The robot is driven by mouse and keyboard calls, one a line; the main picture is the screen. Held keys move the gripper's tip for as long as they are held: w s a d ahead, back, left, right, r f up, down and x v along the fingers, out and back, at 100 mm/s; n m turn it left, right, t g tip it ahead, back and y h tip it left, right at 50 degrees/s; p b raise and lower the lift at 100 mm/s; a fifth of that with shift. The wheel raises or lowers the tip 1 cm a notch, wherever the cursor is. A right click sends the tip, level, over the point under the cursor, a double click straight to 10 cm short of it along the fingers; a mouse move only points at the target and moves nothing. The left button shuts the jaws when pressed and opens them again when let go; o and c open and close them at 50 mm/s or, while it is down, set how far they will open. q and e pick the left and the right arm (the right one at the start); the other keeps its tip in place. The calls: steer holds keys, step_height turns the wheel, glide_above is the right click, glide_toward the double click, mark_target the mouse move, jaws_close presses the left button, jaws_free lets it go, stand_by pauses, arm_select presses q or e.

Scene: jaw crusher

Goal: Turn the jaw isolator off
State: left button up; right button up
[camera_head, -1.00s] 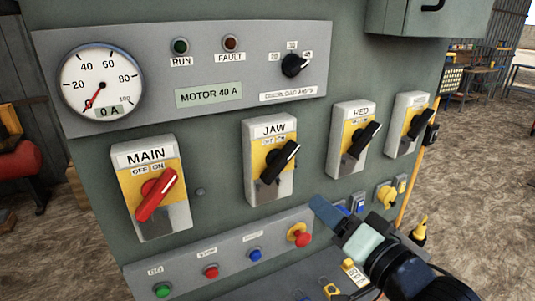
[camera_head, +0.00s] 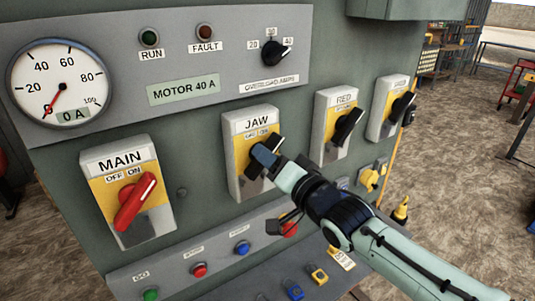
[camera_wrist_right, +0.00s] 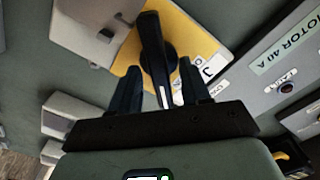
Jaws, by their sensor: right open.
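The jaw isolator (camera_head: 238,185) is a grey and yellow box labelled JAW on the green cabinet front. Its black handle is largely hidden in the head view behind my right gripper (camera_head: 262,158), which reaches in from the lower right. In the right wrist view, the black handle (camera_wrist_right: 154,50) with a white end mark stands on the yellow plate. There my right gripper (camera_wrist_right: 160,88) is open, with one finger on each side of the handle. Contact with the handle cannot be told. My left gripper is not in view.
The MAIN isolator (camera_head: 128,195) with a red handle is to the left, and the RED isolator (camera_head: 336,130) is close on the right. A further isolator (camera_head: 391,107) stands beyond it. A sloping button panel (camera_head: 215,262) and several padlocks are below.

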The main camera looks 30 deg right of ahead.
steer(key=shift+w, duration=0.8)
jaws_close()
